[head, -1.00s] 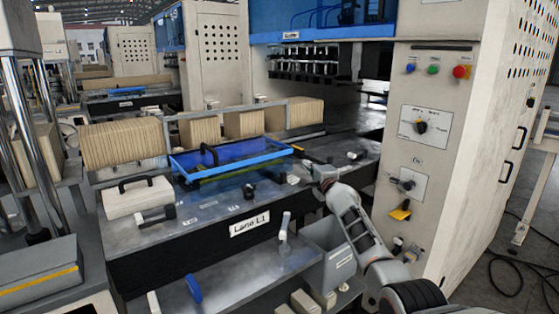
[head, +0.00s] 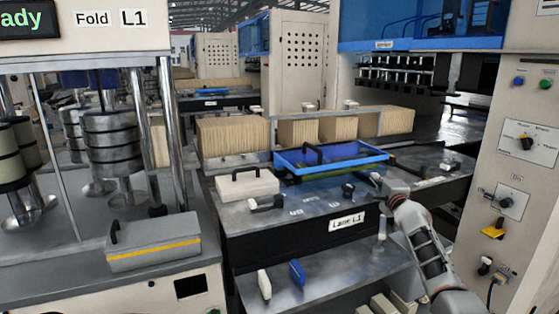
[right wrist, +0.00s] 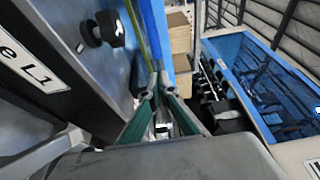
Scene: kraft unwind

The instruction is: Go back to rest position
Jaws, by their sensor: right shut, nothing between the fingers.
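My right gripper (head: 377,180) is over the Lane L1 table (head: 262,226), just in front of the right end of the blue tray (head: 290,169). In the right wrist view my right gripper (right wrist: 155,82) has its two fingers together at the tips with nothing between them. A blue strip (right wrist: 158,30) and a dark knob (right wrist: 104,29) show close by in that view. Whether the fingers touch the tray is not clear. My left gripper is not in view.
A white box with a black handle (head: 247,187) stands on the table left of the tray. Stacked brown boards (head: 232,137) stand behind. The Fold L1 machine (head: 60,60) is at left; a control panel (head: 522,150) rises close to my right arm.

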